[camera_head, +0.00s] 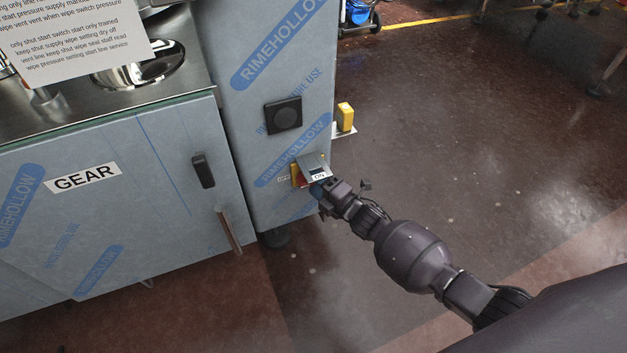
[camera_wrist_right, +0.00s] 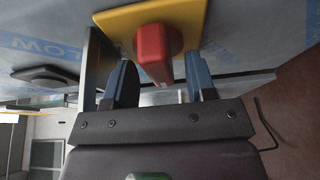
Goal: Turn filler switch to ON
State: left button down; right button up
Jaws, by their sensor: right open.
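The filler switch is a red handle (camera_wrist_right: 153,52) on a yellow plate (camera_wrist_right: 185,18), seen close up in the right wrist view. In the head view the yellow plate (camera_head: 295,174) shows low on the wrapped cabinet, partly hidden by a grey guard plate (camera_head: 312,163) and a white ON label (camera_head: 319,176). My right gripper (camera_wrist_right: 159,65) is open, with one blue-grey finger on each side of the red handle. I cannot tell whether either finger touches it. In the head view my right gripper (camera_head: 322,188) is just below the ON label. My left gripper is not in view.
A second yellow box (camera_head: 346,116) sticks out farther along the cabinet (camera_head: 265,60). A black square knob (camera_head: 284,114) is above the switch. A GEAR cabinet (camera_head: 120,200) with a bar handle (camera_head: 228,231) stands left. The floor to the right is mostly open.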

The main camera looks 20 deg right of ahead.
jog(key=shift+w+a, duration=0.25)
jog(key=shift+w, duration=0.25)
jog(key=shift+c, duration=0.5)
jog(key=c, duration=0.8)
